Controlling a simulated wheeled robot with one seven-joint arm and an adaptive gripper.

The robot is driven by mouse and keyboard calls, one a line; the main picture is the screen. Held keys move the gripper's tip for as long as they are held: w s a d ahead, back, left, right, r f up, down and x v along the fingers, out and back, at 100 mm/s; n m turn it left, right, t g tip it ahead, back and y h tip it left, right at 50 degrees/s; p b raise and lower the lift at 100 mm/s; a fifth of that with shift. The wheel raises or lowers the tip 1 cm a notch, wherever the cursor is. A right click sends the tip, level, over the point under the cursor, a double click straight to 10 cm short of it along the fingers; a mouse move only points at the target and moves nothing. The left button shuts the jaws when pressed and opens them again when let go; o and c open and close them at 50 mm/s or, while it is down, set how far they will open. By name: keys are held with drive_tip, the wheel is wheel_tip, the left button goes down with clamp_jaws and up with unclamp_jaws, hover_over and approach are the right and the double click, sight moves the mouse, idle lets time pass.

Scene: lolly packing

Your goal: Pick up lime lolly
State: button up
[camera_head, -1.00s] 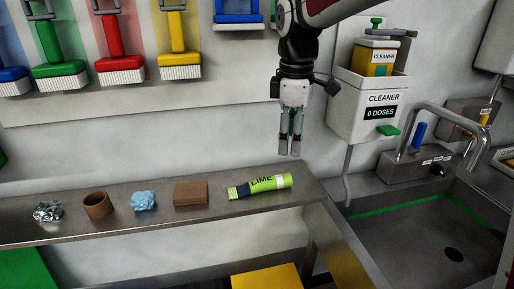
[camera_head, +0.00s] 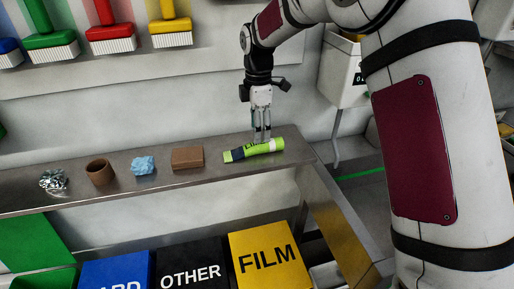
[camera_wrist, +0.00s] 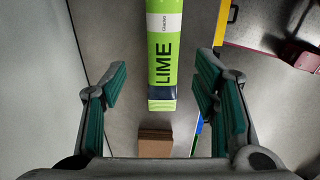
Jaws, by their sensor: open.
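The lime lolly is a bright green tube (camera_head: 240,154) with dark "LIME" lettering and a dark band near one end. It lies on its side at the right part of the steel shelf (camera_head: 215,150). My gripper (camera_head: 262,138) points down just over the lolly and hides part of it. In the wrist view the lolly (camera_wrist: 164,50) runs from the top edge to the middle, between the open fingers (camera_wrist: 160,95) in the picture. Neither finger pad is seen touching it there. The exact height gap is hard to tell.
Left of the lolly on the shelf are a brown block (camera_head: 187,158), blue crumpled paper (camera_head: 143,166), a brown cardboard ring (camera_head: 100,172) and crumpled foil (camera_head: 53,181). Below stand bins, including a yellow "FILM" bin (camera_head: 266,262). A wall stands close behind the shelf.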

sight(253, 148)
drive_tip(key=shift+s+a+f+p, duration=0.15)
drive_tip(key=shift+f+p, duration=0.3)
drive_tip(key=shift+f, duration=0.9)
drive_tip(key=shift+s+f+p, duration=0.1)
drive_tip(key=shift+f+p, duration=0.3)
drive_tip(key=shift+f, duration=0.95)
drive_tip(key=c, duration=1.3)
